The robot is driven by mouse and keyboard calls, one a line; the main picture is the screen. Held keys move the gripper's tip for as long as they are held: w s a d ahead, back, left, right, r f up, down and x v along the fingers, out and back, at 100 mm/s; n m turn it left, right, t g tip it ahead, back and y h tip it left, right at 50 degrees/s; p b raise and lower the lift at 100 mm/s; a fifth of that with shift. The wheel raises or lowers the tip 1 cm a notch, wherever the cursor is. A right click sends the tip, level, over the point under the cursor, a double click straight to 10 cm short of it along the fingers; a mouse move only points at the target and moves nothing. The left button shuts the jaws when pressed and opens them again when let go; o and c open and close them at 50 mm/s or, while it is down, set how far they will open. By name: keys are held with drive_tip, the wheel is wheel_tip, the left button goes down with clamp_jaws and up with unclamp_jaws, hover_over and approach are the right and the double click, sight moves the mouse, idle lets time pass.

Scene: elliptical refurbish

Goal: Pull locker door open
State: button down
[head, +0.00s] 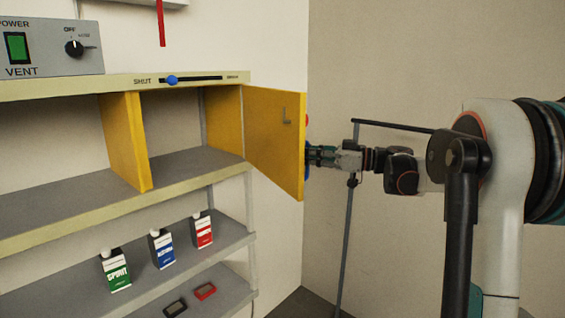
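The yellow locker door (274,140) stands swung open toward the right, its inner face with a small latch plate toward the camera. The locker compartment (174,130) behind it is open and looks empty, between two yellow side walls. My gripper (311,156) is at the door's right edge, on its outer side. A bit of blue (307,160) and a bit of red (307,119) show past that edge. The fingertips are partly hidden by the door, so I cannot tell whether they are shut on a handle.
A shelf (40,228) runs beside and below the locker. Green, blue and red cartons (161,248) stand on the lower shelf, with two small trays (205,291) beneath. A blue slider (172,80) is on the top edge and a vent box (50,48) above. A thin pole (348,230) stands near my arm.

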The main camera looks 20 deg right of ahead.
drive_tip(key=w+d, duration=0.2)
drive_tip(key=d, duration=0.6)
drive_tip(key=shift+w+d+f, duration=0.15)
drive_tip(key=shift+w+d, duration=0.25)
drive_tip(key=c, duration=2)
unclamp_jaws()
drive_tip(key=shift+s+d, duration=0.1)
drive_tip(key=shift+d, duration=0.05)
drive_tip(key=v, duration=1.2)
